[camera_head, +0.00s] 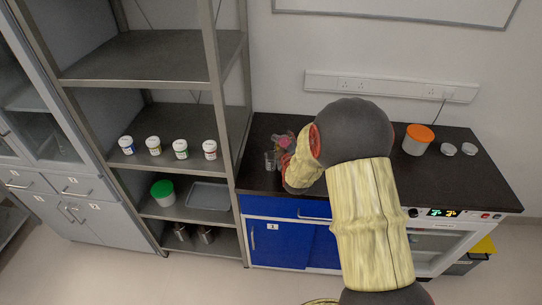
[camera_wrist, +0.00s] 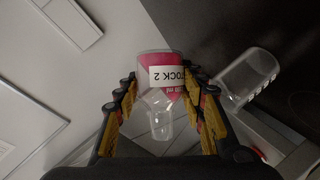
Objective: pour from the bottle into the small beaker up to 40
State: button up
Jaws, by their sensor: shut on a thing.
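The bottle (camera_wrist: 165,58) is clear, holds pink-red liquid and has a white label reading "STOCK 2". My gripper (camera_wrist: 162,88) is shut around its body, one finger on each side. Its clear, narrow neck points to the bottom of the wrist view, and the liquid lies toward the far end. The small clear beaker (camera_wrist: 246,78) is just right of the gripper, apart from the bottle, and looks empty. In the head view the beaker (camera_head: 270,160) stands on the dark counter, left of my arm. There the gripper and bottle are partly hidden and too small to read.
An orange-lidded tub (camera_head: 418,140) and two small white containers stand at the counter's right. A metal shelf rack (camera_head: 213,90) rises close on the left, with several small jars, a green-lidded tub (camera_head: 163,192) and a grey tray (camera_head: 208,196).

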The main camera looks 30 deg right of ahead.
dwell(0.3)
jog(key=shift+d+r+n+h, duration=0.2)
jog(key=shift+r+n+h, duration=0.25)
jog(key=shift+n, duration=0.25)
dwell(1.8)
jog(key=shift+d+f+n+t+h, duration=0.1)
jog(key=shift+f+n+t+h, duration=0.3)
jog(key=shift+n, duration=0.2)
dwell(1.9)
jog(key=shift+r+n+h+b, duration=0.25)
jog(key=shift+r+n+b, duration=0.25)
jog(key=shift+n+b, duration=0.3)
dwell(1.9)
